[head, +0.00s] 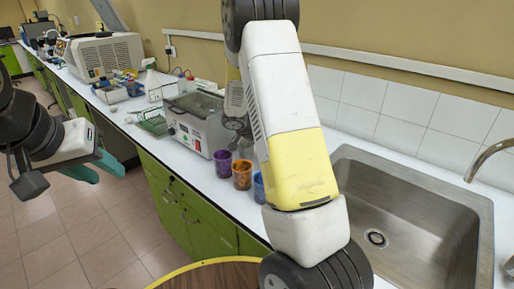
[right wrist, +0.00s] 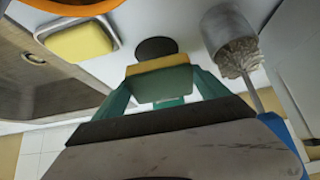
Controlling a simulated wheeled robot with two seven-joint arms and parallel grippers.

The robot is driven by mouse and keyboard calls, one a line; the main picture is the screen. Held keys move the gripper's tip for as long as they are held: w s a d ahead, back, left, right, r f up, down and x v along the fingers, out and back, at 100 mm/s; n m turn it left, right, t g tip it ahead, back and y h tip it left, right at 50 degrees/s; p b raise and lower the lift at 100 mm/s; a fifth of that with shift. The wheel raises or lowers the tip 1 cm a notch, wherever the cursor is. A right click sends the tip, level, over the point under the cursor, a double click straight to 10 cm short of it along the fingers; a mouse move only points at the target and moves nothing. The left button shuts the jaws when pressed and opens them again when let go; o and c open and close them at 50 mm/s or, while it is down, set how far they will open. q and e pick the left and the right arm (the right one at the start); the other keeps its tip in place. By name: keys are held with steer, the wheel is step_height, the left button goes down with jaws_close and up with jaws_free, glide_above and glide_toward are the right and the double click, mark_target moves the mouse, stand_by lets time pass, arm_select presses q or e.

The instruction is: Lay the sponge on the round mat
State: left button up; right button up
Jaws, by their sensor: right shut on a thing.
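A sponge (right wrist: 160,84) with a yellow layer and a green layer shows in the right wrist view. My right gripper (right wrist: 162,90) is shut on it, with teal fingers at both sides. A dark round mat (right wrist: 155,47) lies on the white surface just beyond the sponge in that view. The sponge covers part of the view toward the mat, and I cannot tell if they touch. In the head view my right arm crosses the middle and the sponge and mat are not seen. My left gripper (head: 97,169) is open and empty over the floor.
A yellow block in a dish (right wrist: 80,43) and a grey cup with a brush (right wrist: 232,42) flank the mat. The sink (head: 410,215) is at the right. Purple (head: 223,163) and orange (head: 242,174) cups stand by a white device (head: 195,122) on the counter.

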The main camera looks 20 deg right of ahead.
steer(key=f, duration=0.2)
steer(key=shift+w+d+f, duration=0.15)
steer(key=shift+d+f, duration=0.15)
steer(key=shift+d, duration=0.1)
steer(key=shift+w+d, duration=0.2)
steer(key=shift+d+r+g+y, duration=0.15)
steer(key=shift+g+y, duration=0.25)
steer(key=shift+y, duration=0.1)
steer(key=shift+w+d+g+y, duration=0.25)
steer(key=shift+g+y, duration=0.25)
steer(key=shift+y, duration=0.4)
steer(key=shift+a+f, duration=0.1)
steer(key=shift+f, duration=0.7)
steer(key=shift+f, duration=0.15)
steer(key=o, duration=1.3)
